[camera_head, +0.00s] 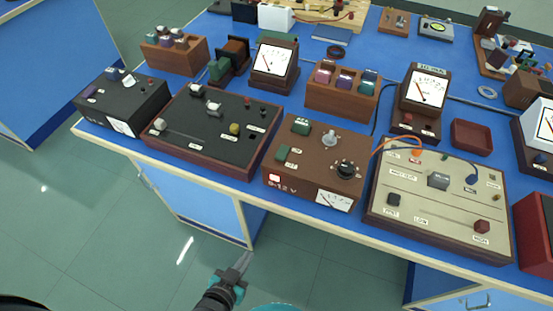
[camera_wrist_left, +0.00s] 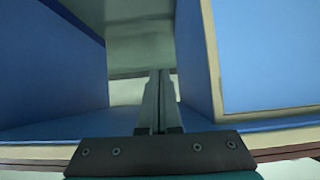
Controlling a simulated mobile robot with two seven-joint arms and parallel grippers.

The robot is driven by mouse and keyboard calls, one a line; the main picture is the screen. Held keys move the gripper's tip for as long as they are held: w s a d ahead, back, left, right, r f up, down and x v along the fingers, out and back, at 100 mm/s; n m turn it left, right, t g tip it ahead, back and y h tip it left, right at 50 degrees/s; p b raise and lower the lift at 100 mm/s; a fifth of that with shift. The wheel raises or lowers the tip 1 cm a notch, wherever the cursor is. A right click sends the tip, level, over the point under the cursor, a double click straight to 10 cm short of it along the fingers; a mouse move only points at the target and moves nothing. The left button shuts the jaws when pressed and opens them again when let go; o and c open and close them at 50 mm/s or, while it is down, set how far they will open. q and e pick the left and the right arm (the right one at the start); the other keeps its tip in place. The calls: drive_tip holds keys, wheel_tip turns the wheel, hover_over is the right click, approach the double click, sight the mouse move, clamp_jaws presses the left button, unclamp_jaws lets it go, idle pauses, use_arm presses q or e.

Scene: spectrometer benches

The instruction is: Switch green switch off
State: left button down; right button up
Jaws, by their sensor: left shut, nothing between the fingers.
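The brown power box (camera_head: 267,181), marked 0-12 V, stands near the front edge of the blue bench. It carries a small green switch (camera_head: 283,153) on its left side and a larger dark green part (camera_head: 301,127) behind that. Which way the switch is set is too small to tell. My left gripper (camera_head: 243,262) is low in front of the bench, below its top and well short of the box. Its fingers are shut and empty, and they also show in the left wrist view (camera_wrist_left: 158,100). My right gripper is not in view.
The bench front edge (camera_head: 215,178) lies between my left gripper and the box. Meters and wooden racks stand behind. Floor is open below.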

use_arm(q)
drive_tip(key=w+d+r+t, duration=0.1)
drive_tip(key=r, duration=0.3)
drive_tip(key=w+d+r+t+h, duration=0.1)
drive_tip(key=w+r+t, duration=0.1)
drive_tip(key=r, duration=0.2)
drive_tip(key=w+d+r+t, duration=0.1)
drive_tip(key=w+r, duration=0.1)
drive_tip(key=r, duration=0.2)
drive_tip(key=shift+r+t, duration=0.3)
drive_tip(key=shift+r, duration=0.05)
wheel_tip(320, 180, up, 14)
drive_tip(key=w+d+t+h, duration=0.1)
drive_tip(key=t, duration=0.3)
drive_tip(key=shift+b, duration=0.4)
wheel_tip(320, 180, up, 2)
hover_over(276, 166)
drive_tip(key=shift+w+d+b, duration=0.15)
drive_tip(key=shift+w+b, duration=0.1)
drive_tip(key=shift+b, duration=0.05)
wheel_tip(276, 166, down, 3)
drive_tip(key=shift+s+r+b, duration=0.15)
drive_tip(key=shift+b, duration=0.4)
drive_tip(key=shift+s+f, duration=0.15)
drive_tip(key=shift+f, duration=0.5)
